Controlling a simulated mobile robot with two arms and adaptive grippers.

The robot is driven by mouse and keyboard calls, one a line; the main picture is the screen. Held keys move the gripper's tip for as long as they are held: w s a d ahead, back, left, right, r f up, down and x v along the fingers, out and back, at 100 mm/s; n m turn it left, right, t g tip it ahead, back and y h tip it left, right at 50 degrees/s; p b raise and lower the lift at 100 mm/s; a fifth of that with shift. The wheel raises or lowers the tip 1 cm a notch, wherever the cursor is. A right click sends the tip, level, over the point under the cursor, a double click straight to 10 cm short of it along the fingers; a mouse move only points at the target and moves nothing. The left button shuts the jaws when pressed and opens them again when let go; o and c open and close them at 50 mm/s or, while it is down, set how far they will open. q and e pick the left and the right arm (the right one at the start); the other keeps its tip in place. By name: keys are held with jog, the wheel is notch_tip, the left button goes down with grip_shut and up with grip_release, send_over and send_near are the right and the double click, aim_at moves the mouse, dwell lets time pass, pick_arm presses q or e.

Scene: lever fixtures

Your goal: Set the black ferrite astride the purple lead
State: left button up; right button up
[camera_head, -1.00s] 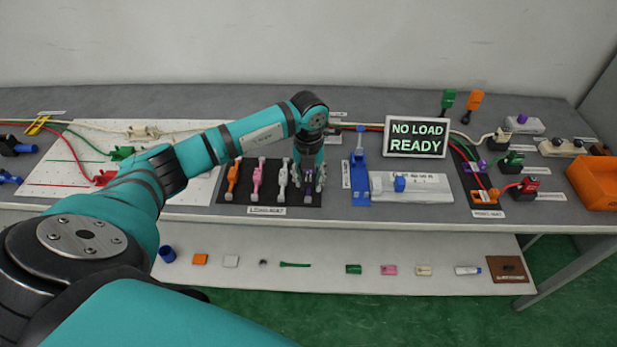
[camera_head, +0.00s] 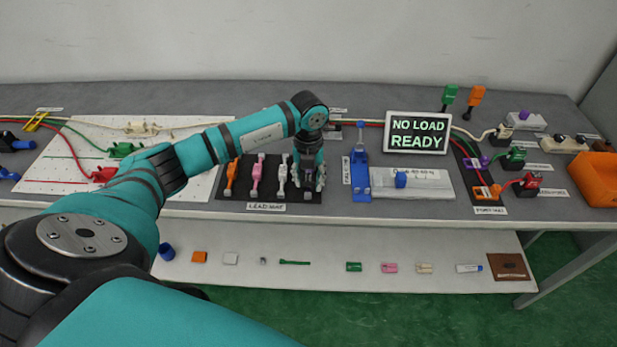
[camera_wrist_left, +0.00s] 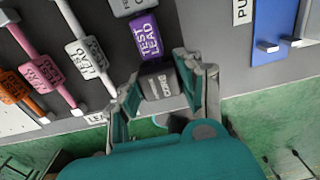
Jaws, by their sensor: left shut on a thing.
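My left gripper (camera_head: 309,187) is low over the right end of the dark lead mat (camera_head: 228,201). In the left wrist view its fingers (camera_wrist_left: 160,78) are shut on a small dark block with a pale label, the black ferrite (camera_wrist_left: 158,86). The purple lead shows by its purple tag marked TEST LEAD (camera_wrist_left: 147,38), just beyond the ferrite and in line with it. Whether the ferrite straddles the lead or only sits above it, I cannot tell; its underside is hidden. My right gripper is out of view.
Orange (camera_head: 232,178), pink (camera_head: 257,176) and white (camera_head: 282,176) leads lie left of the gripper on the mat. A blue fixture (camera_head: 360,178) and pale tray (camera_head: 425,184) stand to the right. A lower shelf (camera_head: 330,250) holds several small parts.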

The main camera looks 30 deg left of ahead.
pick_arm(q)
jog(key=shift+f, duration=0.15)
jog(key=shift+f+b, duration=0.45)
dwell(0.4)
jog(key=o, duration=1.7)
jog(key=shift+r+p, duration=2.6)
jog(key=shift+r, duration=0.9)
